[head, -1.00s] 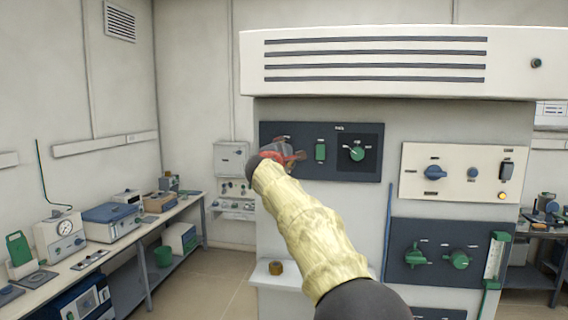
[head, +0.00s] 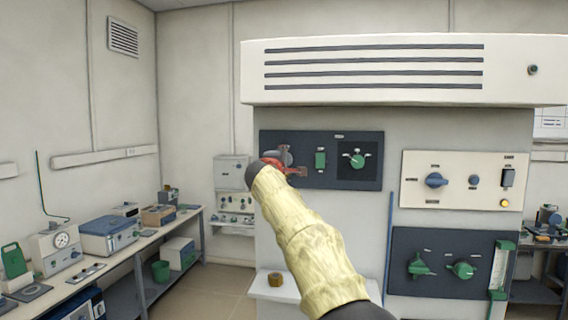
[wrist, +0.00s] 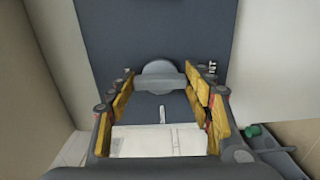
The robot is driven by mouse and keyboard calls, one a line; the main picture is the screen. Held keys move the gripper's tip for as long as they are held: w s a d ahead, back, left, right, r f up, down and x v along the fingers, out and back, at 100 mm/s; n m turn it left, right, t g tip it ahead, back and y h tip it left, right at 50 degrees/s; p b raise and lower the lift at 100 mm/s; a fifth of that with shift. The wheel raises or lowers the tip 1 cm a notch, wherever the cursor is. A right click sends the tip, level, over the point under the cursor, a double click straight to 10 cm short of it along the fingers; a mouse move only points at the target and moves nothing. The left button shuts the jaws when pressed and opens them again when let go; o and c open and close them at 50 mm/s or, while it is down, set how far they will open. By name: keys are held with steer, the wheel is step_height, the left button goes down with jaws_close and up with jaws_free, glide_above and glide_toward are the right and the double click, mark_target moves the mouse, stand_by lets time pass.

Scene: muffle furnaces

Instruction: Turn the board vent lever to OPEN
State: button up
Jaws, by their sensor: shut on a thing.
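The vent lever (wrist: 160,80) is a grey round hub with a grey crossbar on a dark panel in the wrist view. The crossbar lies level in that picture. My gripper (wrist: 161,85), with yellow-padded fingers, is shut on the crossbar, one finger at each end. Part of a label ending in "NT" shows at its right. In the head view my gripper (head: 283,165) is at the left end of the dark board (head: 330,183). My gripper and arm hide most of the lever there, and I cannot read its position marks.
A green switch (head: 320,160) and a green knob (head: 357,160) sit to the right on the same board. A cream panel (head: 463,160) and a lower dark panel (head: 440,287) carry more controls. A white hood (head: 400,90) overhangs above. A bench (head: 145,240) with instruments stands at left.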

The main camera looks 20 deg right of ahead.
steer(key=shift+f, duration=0.1)
steer(key=o, duration=1.2)
steer(key=shift+c, duration=0.2)
steer(key=v, duration=1.2)
